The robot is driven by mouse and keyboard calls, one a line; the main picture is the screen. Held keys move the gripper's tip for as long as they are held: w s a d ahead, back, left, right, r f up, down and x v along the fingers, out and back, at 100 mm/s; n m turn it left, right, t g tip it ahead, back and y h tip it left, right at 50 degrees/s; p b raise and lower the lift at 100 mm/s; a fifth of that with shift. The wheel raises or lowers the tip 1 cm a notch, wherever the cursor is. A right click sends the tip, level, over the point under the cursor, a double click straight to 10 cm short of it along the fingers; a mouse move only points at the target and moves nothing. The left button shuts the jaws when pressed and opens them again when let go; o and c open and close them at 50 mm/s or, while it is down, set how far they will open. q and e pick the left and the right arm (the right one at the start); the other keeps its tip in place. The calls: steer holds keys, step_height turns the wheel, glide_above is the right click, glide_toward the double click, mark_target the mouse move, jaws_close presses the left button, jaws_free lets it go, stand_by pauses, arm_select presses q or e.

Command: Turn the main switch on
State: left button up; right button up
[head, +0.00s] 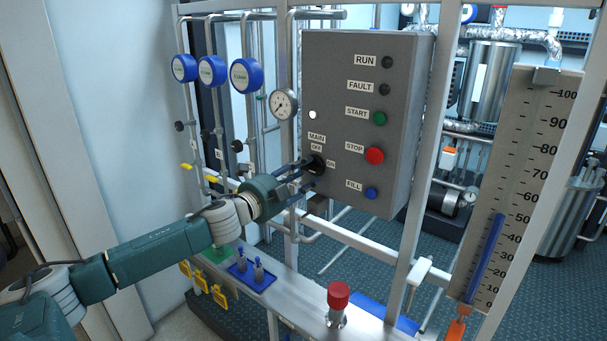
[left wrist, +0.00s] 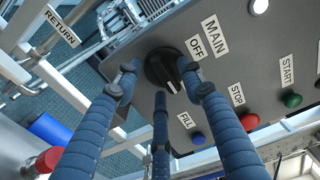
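The black main switch (head: 316,165) is a round rotary knob on the grey control box (head: 345,75), below its MAIN and OFF labels. In the left wrist view the knob (left wrist: 163,68) has a white mark that points away from OFF, toward the ON side. A small label on that side is partly hidden by a finger. My left gripper (head: 304,174) is at the knob. In the left wrist view its fingers (left wrist: 160,80) are spread apart around the knob, with gaps on the sides; contact is unclear. The round lamp (head: 312,114) above looks bright white. My right gripper is not in view.
The green START (head: 379,118), red STOP (head: 374,156) and blue FILL (head: 371,193) buttons sit to the right. A pressure gauge (head: 284,104) and frame posts stand left of the box. A red-capped valve (head: 338,295) stands on the rail below.

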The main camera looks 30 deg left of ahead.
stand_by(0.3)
arm_select(q)
steer(key=s+a, duration=0.1)
steer(key=s, duration=1.1)
stand_by(0.4)
stand_by(0.5)
